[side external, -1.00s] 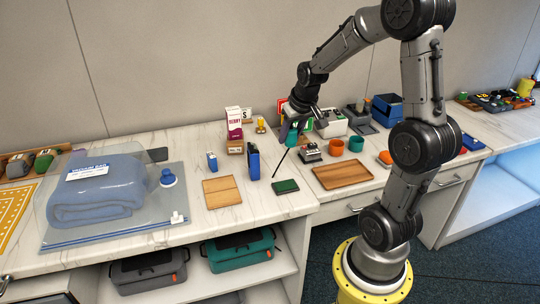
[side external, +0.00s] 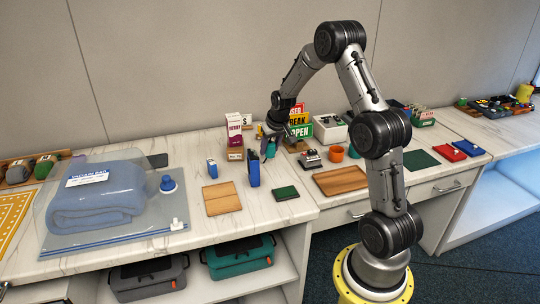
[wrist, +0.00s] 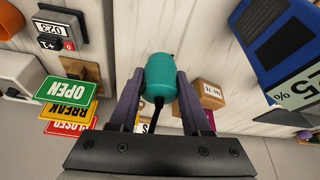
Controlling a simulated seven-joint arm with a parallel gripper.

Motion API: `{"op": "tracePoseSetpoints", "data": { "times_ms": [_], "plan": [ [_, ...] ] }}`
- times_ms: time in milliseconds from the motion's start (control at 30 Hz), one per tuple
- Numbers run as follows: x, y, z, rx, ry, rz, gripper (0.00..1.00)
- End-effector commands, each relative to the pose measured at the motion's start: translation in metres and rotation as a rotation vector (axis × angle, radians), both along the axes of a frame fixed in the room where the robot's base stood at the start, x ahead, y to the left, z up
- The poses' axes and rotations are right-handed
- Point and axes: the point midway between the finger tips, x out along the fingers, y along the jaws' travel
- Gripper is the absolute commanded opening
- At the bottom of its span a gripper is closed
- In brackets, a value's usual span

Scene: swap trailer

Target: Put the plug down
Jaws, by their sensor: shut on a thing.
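The plug, a teal rounded piece with a black stem (wrist: 160,78), is between my gripper's two fingers in the wrist view. My gripper (wrist: 158,98) is shut on it. In the side view my gripper (side external: 268,146) is low over the back of the left counter, between the white-and-maroon carton and the sign stand, with teal showing at its fingers. I cannot tell whether the plug touches the counter.
An OPEN sign (wrist: 60,90) and its stand are on the left in the wrist view. A blue device (wrist: 275,40) is on the right. In the side view a blue upright box (side external: 253,168), a wooden board (side external: 221,198) and a green pad (side external: 285,193) stand in front.

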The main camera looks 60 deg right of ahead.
Motion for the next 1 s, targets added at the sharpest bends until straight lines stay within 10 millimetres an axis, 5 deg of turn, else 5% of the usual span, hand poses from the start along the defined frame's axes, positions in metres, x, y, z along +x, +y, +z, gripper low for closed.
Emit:
{"op": "tracePoseSetpoints", "data": {
  "times_ms": [200,567,600,700,767,1000],
  "plan": [
    [-0.001,0.001,-0.029,0.002,0.002,0.000,0.00],
    [-0.001,0.001,-0.032,0.001,0.001,0.000,0.00],
    [-0.001,0.001,-0.033,0.001,0.002,0.000,0.50],
    [-0.001,0.001,-0.033,0.001,0.001,0.000,0.68],
    [-0.001,0.001,-0.032,0.001,0.001,0.000,0.78],
    [-0.001,0.001,-0.032,0.001,0.001,0.000,0.78]
  ]
}}
